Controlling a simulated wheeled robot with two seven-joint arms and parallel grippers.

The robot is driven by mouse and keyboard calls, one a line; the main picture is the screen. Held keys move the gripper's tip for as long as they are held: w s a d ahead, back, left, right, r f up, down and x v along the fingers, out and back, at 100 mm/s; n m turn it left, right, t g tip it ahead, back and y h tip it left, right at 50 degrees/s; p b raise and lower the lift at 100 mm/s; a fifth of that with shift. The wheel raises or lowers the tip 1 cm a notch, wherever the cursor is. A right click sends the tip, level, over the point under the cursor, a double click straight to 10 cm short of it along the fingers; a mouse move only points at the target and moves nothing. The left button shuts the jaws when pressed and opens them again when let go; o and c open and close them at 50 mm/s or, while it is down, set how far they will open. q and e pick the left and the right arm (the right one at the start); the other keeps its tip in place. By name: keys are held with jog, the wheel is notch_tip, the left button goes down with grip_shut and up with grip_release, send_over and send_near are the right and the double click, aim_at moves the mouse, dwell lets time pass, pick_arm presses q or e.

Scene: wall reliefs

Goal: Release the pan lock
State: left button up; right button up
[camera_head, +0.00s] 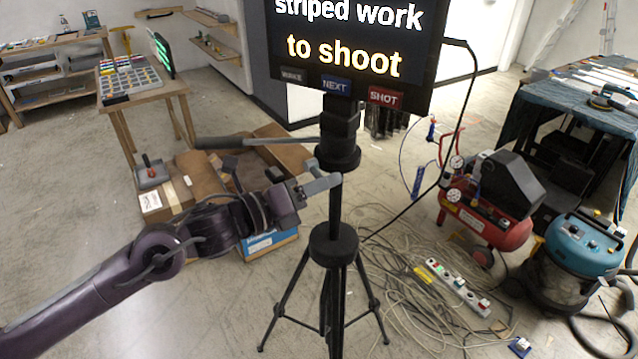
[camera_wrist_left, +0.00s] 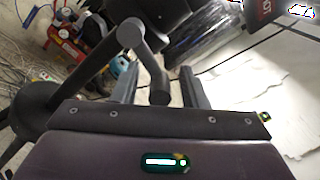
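The pan lock is a small grey lever (camera_head: 322,184) on the tripod's column, just under the black head (camera_head: 340,150). In the left wrist view the lever (camera_wrist_left: 146,62) bends, and its end lies between my two fingers. My left gripper (camera_head: 303,192) reaches it from the left; in the wrist view the gripper (camera_wrist_left: 158,92) is open, with a visible gap on each side of the lever's end. The black tripod (camera_head: 334,248) stands upright. I cannot tell whether a finger touches the lever. My right gripper is not in view.
A screen (camera_head: 350,40) with labelled buttons sits on top of the tripod. A long dark handle (camera_head: 250,142) extends left from the head. Cardboard boxes (camera_head: 200,180) stand behind my arm. Cables (camera_head: 410,280), a red compressor (camera_head: 485,215) and a blue vacuum (camera_head: 575,250) occupy the right floor.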

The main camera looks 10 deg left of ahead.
pick_arm(q)
jog(key=c, duration=0.9)
jog(key=shift+r+n+b, duration=0.35)
jog(key=shift+n, duration=0.25)
grip_shut()
jog(key=shift+r+n, duration=0.3)
jog(key=shift+n, duration=0.2)
jog(key=shift+r, duration=0.1)
jog(key=o, duration=0.9)
grip_release()
jog(key=shift+f, duration=0.2)
